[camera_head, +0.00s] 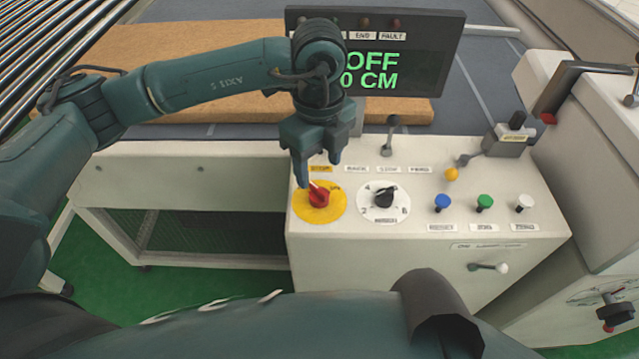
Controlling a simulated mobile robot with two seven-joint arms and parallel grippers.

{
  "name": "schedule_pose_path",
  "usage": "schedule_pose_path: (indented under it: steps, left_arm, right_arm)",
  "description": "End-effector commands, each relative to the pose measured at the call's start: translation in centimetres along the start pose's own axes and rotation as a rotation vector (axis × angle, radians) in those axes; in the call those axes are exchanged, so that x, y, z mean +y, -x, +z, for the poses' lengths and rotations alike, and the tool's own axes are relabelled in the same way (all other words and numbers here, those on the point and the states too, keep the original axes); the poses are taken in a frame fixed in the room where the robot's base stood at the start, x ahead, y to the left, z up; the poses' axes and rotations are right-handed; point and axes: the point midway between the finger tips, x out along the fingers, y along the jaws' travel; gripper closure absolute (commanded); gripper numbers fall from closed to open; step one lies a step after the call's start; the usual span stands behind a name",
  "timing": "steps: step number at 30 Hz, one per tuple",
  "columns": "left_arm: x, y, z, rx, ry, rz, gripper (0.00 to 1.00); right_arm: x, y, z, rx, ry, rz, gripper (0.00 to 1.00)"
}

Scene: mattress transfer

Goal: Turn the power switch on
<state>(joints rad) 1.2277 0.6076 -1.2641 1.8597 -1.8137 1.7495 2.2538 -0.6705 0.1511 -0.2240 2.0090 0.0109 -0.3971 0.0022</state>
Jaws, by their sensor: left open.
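The power switch (319,196) is a red rotary knob on a yellow round plate (312,212) at the left of the white control panel. My left gripper (318,180) points down at the red knob, with its fingertips just above or beside it. The fingers are apart, and I cannot tell whether they touch the knob. The dark display (425,60) behind the panel reads "OFF" and "0 CM" in green, partly hidden by my left wrist. My right gripper does not show.
Right of the yellow plate is a black selector knob (384,197) on a white dial. Blue (442,202), green (485,202) and white (525,202) buttons sit further right. A lever (391,135) stands at the panel's back. A brown board (190,70) lies behind.

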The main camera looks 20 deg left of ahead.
Motion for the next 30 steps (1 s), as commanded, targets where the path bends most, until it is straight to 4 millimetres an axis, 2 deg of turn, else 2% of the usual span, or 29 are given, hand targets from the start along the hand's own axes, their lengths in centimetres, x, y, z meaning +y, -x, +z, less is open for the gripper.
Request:
schedule_pose_path:
  steps: [6,12,23,30]
  left_arm:
    - [0.1,-4.3,0.0,0.002,0.000,0.003,0.44]
    - [0.0,-6.6,-0.1,0.002,0.000,0.001,0.44]
    - [0.0,-7.2,-0.1,0.002,-0.001,-0.002,0.44]
    - [0.0,-7.2,-0.1,0.002,-0.001,-0.001,0.62]
  right_arm:
    - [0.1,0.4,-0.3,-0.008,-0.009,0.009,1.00]
    - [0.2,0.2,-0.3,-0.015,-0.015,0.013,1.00]
    - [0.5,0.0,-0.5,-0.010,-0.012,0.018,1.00]
    - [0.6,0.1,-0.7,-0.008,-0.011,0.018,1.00]
